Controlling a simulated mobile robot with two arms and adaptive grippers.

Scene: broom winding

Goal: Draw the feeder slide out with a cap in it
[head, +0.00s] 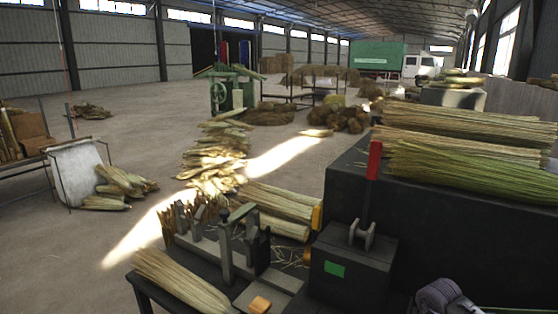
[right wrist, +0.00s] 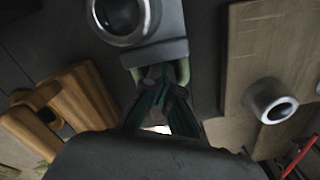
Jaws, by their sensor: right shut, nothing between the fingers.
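In the right wrist view my right gripper (right wrist: 163,88) is shut and empty, its dark green fingers meeting at the tips. The tips are right at a pale bent handle (right wrist: 183,74) on the end of a grey block, which looks like the feeder slide (right wrist: 160,52). I cannot tell whether they touch the handle. A round metal piece with a dark middle, possibly a cap (right wrist: 122,14), is on that block at the top edge. In the head view a grey part of my right arm shows at the bottom right. My left gripper is not in view.
In the right wrist view a metal cylinder (right wrist: 270,100) stands on a brown board (right wrist: 262,42), with wooden pieces (right wrist: 75,105) at left. In the head view a dark machine box (head: 350,262) with a red lever (head: 374,160) stands beside straw bundles (head: 470,170).

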